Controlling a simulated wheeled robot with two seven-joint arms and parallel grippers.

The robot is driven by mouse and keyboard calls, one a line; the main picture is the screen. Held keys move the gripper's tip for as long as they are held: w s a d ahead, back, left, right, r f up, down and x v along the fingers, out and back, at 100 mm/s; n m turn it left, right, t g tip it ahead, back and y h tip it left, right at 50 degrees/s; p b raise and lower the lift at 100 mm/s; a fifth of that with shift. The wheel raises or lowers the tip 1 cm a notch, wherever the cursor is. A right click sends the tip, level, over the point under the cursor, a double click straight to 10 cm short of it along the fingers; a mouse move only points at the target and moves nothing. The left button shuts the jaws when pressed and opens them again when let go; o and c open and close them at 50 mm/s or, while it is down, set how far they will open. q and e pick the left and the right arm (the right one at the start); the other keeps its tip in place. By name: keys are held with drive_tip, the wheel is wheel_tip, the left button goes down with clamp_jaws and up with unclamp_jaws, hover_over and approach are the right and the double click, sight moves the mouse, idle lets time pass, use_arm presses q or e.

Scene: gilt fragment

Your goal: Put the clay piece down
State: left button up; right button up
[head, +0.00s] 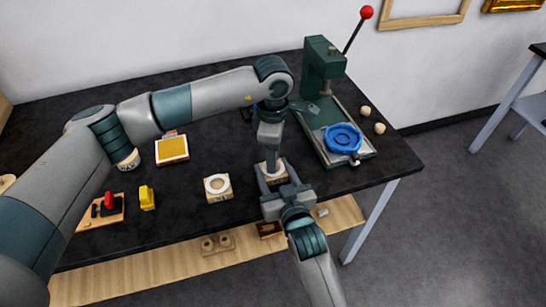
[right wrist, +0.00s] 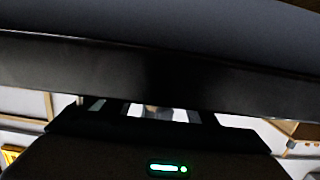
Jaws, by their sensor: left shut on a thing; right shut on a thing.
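My left gripper (head: 271,165) points straight down, shut, with its fingertips at the top of a pale wooden block (head: 273,179). What it grips, seemingly the clay piece, is too small and covered to make out. My right gripper (head: 274,178) reaches in from the front, its fingers on either side of that block, shut on it. The block stands near the table's front edge. A similar block (head: 217,188) with a pale ring on top stands to the left, untouched.
A green lever press (head: 323,65) stands at the back right, with a blue round dish (head: 342,138) on its base. Two pale balls (head: 380,128) lie beside it. A yellow pad (head: 172,149), a yellow object (head: 147,198) and a red-handled tool (head: 108,203) lie left on the dark table (head: 180,215).

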use_arm(q)
drive_tip(key=shift+f, duration=0.25)
drive_tip(key=o, duration=1)
drive_tip(key=shift+o, duration=0.2)
wheel_tip(320, 180, up, 12)
drive_tip(key=shift+r, duration=0.15)
use_arm(e)
drive_tip(key=o, duration=1.1)
